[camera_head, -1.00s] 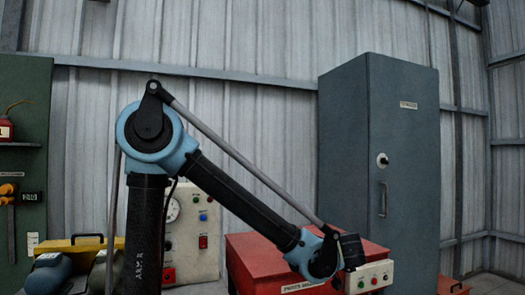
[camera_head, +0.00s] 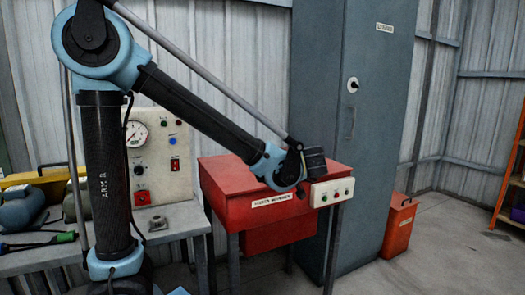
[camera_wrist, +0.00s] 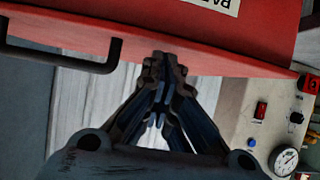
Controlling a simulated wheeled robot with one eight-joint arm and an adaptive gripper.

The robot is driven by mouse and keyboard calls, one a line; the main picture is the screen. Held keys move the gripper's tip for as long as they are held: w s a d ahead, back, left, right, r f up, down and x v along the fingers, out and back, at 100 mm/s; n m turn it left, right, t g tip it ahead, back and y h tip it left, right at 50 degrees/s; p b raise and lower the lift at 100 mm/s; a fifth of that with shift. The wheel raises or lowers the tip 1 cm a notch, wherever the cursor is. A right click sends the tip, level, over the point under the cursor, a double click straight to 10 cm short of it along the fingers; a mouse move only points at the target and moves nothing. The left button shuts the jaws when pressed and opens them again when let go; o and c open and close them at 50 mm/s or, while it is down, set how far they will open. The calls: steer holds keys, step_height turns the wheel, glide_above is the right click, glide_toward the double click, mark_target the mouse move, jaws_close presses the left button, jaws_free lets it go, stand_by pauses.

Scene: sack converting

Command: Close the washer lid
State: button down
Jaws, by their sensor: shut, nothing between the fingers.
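The red parts washer (camera_head: 225,212) stands right of my arm in the head view, with a white label on its front. Its red lid (camera_head: 240,175) looks low and roughly flat over the tub, but I cannot tell whether it is fully seated. In the wrist view a red panel of the washer (camera_wrist: 180,25) fills the top, with an upside-down label and a black bar handle (camera_wrist: 60,58). My gripper (camera_wrist: 165,58) is shut and empty. Its tips overlap the red panel's edge; contact is unclear. In the head view my wrist hides the fingers above the washer's right side.
A control box (camera_head: 331,191) with green buttons is on the washer's right front. A tall grey cabinet (camera_head: 375,110) stands behind right. A bench (camera_head: 180,222) with a gauge panel (camera_head: 160,155) is at left.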

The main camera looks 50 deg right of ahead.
steer(key=v, duration=1.1)
steer(key=shift+s, duration=0.25)
steer(key=shift+r, duration=0.15)
steer(key=shift+s, duration=0.1)
